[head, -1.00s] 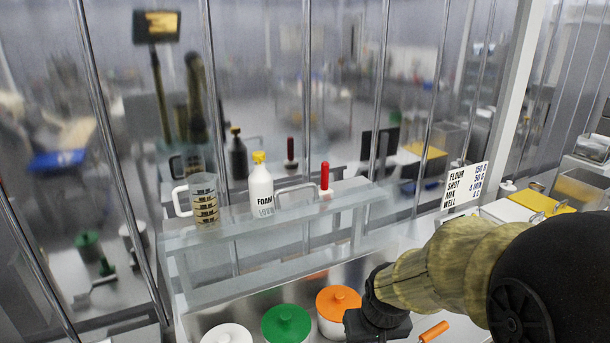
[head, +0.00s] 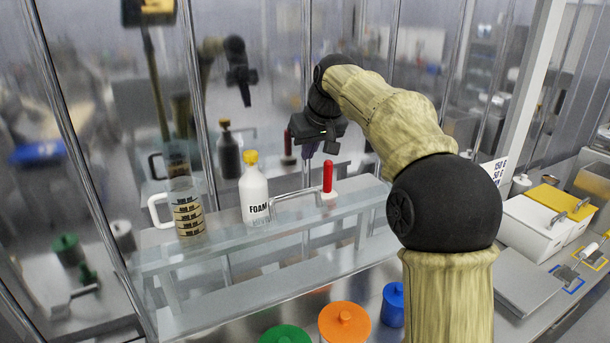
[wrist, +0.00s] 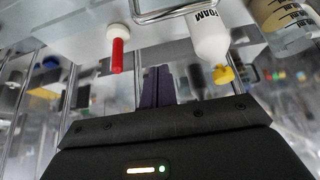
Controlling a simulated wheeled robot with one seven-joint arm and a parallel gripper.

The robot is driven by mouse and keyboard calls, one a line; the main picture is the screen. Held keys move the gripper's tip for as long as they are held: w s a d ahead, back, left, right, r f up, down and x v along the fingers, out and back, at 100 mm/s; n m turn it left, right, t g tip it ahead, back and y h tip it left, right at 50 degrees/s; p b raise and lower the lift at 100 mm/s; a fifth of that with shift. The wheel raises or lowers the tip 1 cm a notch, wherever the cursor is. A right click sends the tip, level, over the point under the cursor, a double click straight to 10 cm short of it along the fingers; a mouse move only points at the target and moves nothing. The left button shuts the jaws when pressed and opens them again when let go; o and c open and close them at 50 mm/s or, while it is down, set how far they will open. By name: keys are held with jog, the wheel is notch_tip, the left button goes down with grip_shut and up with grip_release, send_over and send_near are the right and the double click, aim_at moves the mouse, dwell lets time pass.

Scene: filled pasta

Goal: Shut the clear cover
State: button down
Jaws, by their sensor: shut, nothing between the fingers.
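My gripper (head: 322,146) is raised above the clear shelf at the back wall. Its dark purple fingers also show in the wrist view (wrist: 158,86), closed together with nothing between them. No separate clear cover can be made out with certainty. A partly cut-off, see-through bin (head: 597,178) stands at the right edge of the head view, far from the gripper. How its top sits is not clear.
The clear shelf (head: 170,254) holds a measuring jug (head: 187,215), a white FOAM bottle (head: 253,196) and an upright red handle (head: 327,176). A white bin (head: 529,227) and yellow lid (head: 553,199) stand right.

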aim_at(307, 190)
jog(key=f+p, duration=0.1)
jog(key=f, duration=0.1)
jog(key=w+f+p, duration=0.1)
jog(key=f, duration=0.2)
jog(key=f+p, duration=0.1)
jog(key=f, duration=0.2)
jog(key=shift+w+a+f, duration=0.1)
jog(key=shift+w+a, duration=0.2)
jog(key=shift+a, duration=0.1)
jog(key=shift+s+d+f, duration=0.1)
jog(key=shift+s+f, duration=0.1)
dwell(0.3)
jog(key=shift+f, duration=0.1)
dwell(0.4)
